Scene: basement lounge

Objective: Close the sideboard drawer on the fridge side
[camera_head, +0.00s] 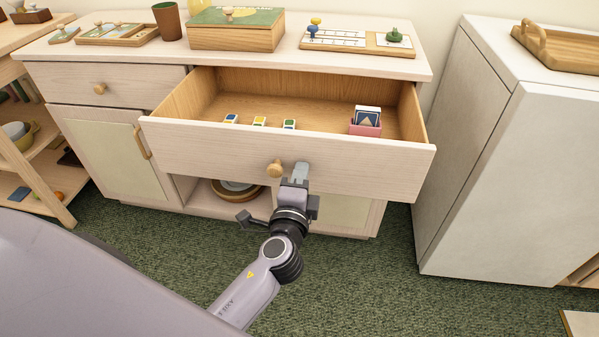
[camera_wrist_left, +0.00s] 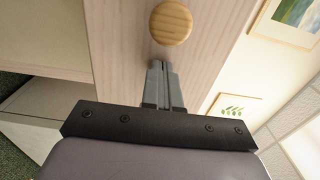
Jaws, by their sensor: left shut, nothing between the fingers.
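The sideboard (camera_head: 440,60) has its right-hand drawer (camera_head: 350,165), the one on the fridge side, pulled well open. The drawer front is pale wood with a round wooden knob (camera_head: 275,168), which also shows in the left wrist view (camera_wrist_left: 171,23). My left gripper (camera_head: 300,170) is shut and empty, with its fingertips at the drawer front just right of the knob. In the left wrist view the gripper (camera_wrist_left: 160,65) points at the front beside the knob; I cannot tell whether it touches. The white fridge (camera_head: 470,170) stands to the right. My right gripper is not in view.
The drawer holds several small colored blocks (camera_head: 259,122) and a pink card box (camera_head: 366,124). The left drawer (camera_head: 100,90) is shut. A wooden box (camera_head: 235,38), a cup (camera_head: 167,22) and game boards stand on top. Green carpet (camera_head: 380,270) is clear in front.

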